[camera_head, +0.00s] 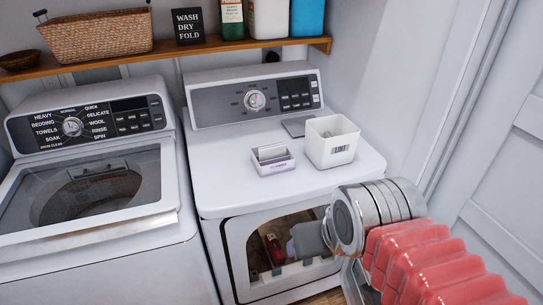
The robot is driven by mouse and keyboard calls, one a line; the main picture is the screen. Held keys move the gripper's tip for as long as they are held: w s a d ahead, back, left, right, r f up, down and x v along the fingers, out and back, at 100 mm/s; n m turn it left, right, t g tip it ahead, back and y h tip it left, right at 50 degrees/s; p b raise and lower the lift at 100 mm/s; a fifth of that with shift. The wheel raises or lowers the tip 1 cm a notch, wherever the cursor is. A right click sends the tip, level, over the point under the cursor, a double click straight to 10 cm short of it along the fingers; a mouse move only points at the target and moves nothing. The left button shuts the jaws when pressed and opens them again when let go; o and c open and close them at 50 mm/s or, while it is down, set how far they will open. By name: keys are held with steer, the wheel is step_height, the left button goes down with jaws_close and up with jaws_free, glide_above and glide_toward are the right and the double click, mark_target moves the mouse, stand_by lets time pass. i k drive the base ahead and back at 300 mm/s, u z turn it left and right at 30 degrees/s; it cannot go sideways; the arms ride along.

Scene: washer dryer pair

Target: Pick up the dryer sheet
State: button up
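A small white box (273,166) stands on top of the dryer, left of the white bin. Pale upright sheets (270,151) show in its open top; I take these to be the dryer sheets. My arm comes in from the lower right, and my gripper (306,239) shows as a grey part in front of the dryer's front opening. It is below and to the right of the small box, apart from it. Its fingertips are not clear, so I cannot tell whether it is open or holds anything.
A white bin labelled LINT (332,141) stands right of the small box, with a flat grey piece (296,126) behind it. The dryer top (222,171) is clear at left. The washer (90,180) stands left. A shelf (170,50) with a basket (98,36) and bottles runs above.

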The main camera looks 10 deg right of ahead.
mark_target(270, 152)
steer(key=k, duration=1.3)
steer(key=u, duration=0.15)
steer(key=i, duration=0.6)
steer(key=u, duration=0.5)
steer(key=i, duration=1.3)
steer(key=u, duration=0.15)
